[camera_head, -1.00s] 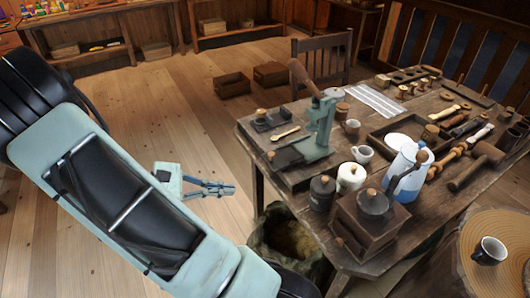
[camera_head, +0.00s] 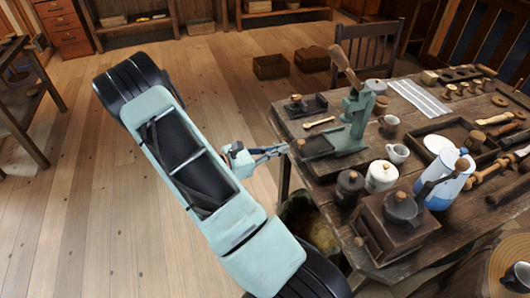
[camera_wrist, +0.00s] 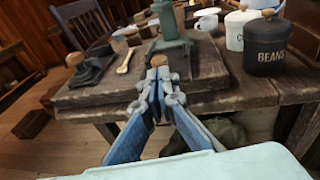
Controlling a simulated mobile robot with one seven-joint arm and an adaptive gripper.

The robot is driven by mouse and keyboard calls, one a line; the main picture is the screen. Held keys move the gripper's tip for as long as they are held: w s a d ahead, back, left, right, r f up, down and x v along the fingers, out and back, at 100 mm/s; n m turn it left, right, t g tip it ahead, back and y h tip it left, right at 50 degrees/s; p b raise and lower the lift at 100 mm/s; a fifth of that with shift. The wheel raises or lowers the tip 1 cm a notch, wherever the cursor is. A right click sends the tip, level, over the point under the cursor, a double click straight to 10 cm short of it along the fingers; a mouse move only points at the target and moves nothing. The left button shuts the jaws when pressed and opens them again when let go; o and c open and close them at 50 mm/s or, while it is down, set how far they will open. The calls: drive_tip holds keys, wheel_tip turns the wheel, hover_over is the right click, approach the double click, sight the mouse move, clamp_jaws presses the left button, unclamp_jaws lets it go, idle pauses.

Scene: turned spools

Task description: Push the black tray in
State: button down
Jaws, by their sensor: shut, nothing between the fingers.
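The black tray (camera_head: 317,147) lies flat at the foot of the green lever press (camera_head: 355,125), sticking out toward the table's left edge. Its small wooden knob (camera_head: 301,144) faces my gripper. My gripper (camera_head: 284,149) is shut and empty, just left of the knob. In the wrist view, the fingertips of my gripper (camera_wrist: 158,88) are together, with the knob (camera_wrist: 158,61) directly beyond them. I cannot tell whether they touch. The tray is mostly hidden behind the knob in that view.
A black canister (camera_head: 349,184), a white canister (camera_head: 381,175) and a grinder (camera_head: 390,232) stand to the front right. Left of the table is open floor.

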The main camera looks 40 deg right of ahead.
sight(314, 147)
drive_tip(key=shift+x, duration=1.95)
drive_tip(key=x, duration=0.3)
drive_tip(key=s+r+x, duration=0.1)
drive_tip(key=x, duration=0.2)
drive_tip(key=b+x, duration=0.1)
drive_tip(key=x, duration=0.2)
drive_tip(key=shift+s+d+r, duration=0.1)
drive_tip(key=shift+s+d, duration=0.15)
drive_tip(key=shift+s, duration=0.05)
drive_tip(key=shift+d+r, duration=0.1)
drive_tip(key=shift+w+a+r, duration=0.1)
drive_tip(key=shift+a, duration=0.4)
drive_tip(key=v, duration=1.3)
drive_tip(key=shift+a, duration=0.15)
